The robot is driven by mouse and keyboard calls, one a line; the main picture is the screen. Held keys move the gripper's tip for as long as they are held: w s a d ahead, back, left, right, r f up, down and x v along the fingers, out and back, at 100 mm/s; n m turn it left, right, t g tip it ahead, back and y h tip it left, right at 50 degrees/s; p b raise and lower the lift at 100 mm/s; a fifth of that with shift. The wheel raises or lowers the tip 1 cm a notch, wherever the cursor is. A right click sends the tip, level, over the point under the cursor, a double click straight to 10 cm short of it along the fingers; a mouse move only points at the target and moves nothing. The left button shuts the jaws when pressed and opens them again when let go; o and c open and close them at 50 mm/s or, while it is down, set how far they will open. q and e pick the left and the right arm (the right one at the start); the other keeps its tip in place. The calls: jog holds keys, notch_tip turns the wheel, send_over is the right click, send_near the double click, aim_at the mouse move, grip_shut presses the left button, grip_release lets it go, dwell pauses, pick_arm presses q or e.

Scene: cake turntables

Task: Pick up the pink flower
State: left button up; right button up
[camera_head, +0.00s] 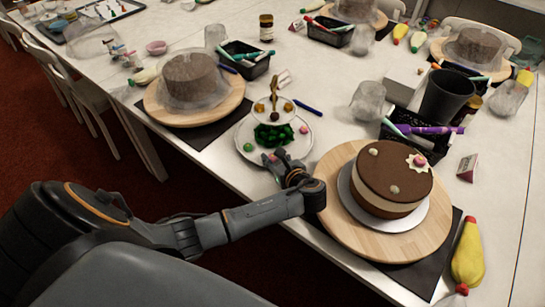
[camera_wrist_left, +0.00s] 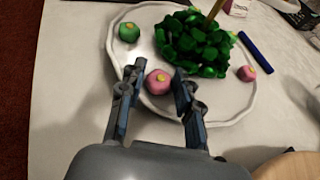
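A small pink flower (camera_wrist_left: 158,82) with a yellow centre lies near the edge of a white plate (camera_wrist_left: 233,98). My left gripper (camera_wrist_left: 157,74) is open, with one finger on each side of this flower and a small gap visible on both sides. A second pink flower (camera_wrist_left: 246,73) lies at the plate's right, beside a pile of green leaves (camera_wrist_left: 200,45). A green flower (camera_wrist_left: 129,32) is at the left. In the head view my left gripper (camera_head: 274,160) is at the near edge of the tiered plate (camera_head: 247,131). My right gripper is not in view.
A brown cake (camera_head: 390,178) with a pink flower on top stands on a wooden turntable (camera_head: 340,233) just right of my gripper. A covered cake (camera_head: 190,78) is at the left. A blue pen (camera_wrist_left: 255,52) lies beside the plate.

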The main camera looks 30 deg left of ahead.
pick_arm(q)
jog(key=c, duration=0.4)
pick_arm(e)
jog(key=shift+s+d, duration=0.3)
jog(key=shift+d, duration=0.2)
pick_arm(q)
jog(key=shift+r, duration=0.1)
